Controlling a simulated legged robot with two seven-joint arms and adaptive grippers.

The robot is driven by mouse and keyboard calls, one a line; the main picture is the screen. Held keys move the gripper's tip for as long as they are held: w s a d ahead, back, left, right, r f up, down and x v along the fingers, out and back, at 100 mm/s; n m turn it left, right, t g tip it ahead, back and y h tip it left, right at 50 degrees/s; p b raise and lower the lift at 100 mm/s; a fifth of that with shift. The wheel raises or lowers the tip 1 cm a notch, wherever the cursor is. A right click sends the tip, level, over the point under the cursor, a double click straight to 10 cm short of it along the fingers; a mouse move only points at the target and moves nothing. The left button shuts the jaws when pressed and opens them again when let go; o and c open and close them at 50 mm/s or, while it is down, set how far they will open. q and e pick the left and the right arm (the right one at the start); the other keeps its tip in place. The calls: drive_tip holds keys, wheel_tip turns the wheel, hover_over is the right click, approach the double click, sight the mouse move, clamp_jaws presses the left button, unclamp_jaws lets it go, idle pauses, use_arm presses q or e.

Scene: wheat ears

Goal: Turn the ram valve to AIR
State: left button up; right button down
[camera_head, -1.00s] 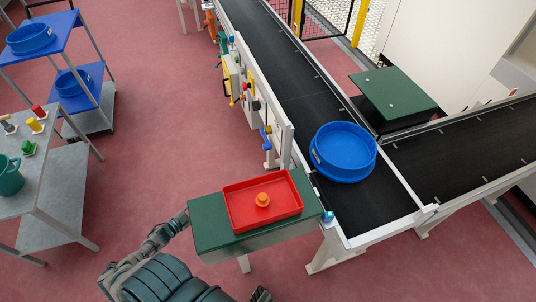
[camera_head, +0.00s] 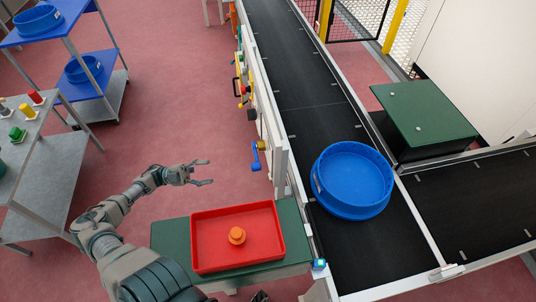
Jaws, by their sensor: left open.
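Small coloured handles sit on the panels along the left side of the conveyor. I cannot tell which is the ram valve, and no AIR marking is readable. My left gripper (camera_head: 208,172) is open and empty, its fingers pointing right. In the picture it is left of the blue lever and apart from it. My right gripper is not recognisable in view.
A red tray (camera_head: 204,267) with an orange knob-like piece (camera_head: 237,236) lies on a green-topped stand (camera_head: 172,237) below my left gripper. A blue round basin (camera_head: 352,180) sits on the black conveyor (camera_head: 310,95). Shelves and a grey table (camera_head: 50,185) stand left, with open floor between.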

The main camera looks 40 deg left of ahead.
use_arm(q)
drive_tip(key=w+d, duration=0.1)
approach(253, 168)
drive_tip(key=w, duration=0.1)
drive_tip(key=x, duration=0.6)
drive_tip(key=f+x, duration=0.1)
drive_tip(key=x, duration=0.2)
drive_tip(key=shift+w+d+r+b, duration=0.1)
drive_tip(key=shift+w+d+b, duration=0.05)
drive_tip(key=shift+w+b, duration=0.25)
use_arm(e)
drive_tip(key=w+r, duration=0.1)
drive_tip(key=w+t, duration=0.1)
drive_tip(key=shift+w+a+r+t+y, duration=0.2)
drive_tip(key=shift+w+r+t+y, duration=0.1)
drive_tip(key=shift+r, duration=0.05)
use_arm(q)
drive_tip(key=shift+c, duration=0.7)
drive_tip(key=shift+s, duration=0.1)
drive_tip(key=c, duration=0.8)
clamp_jaws()
use_arm(e)
drive_tip(key=shift+a, duration=0.25)
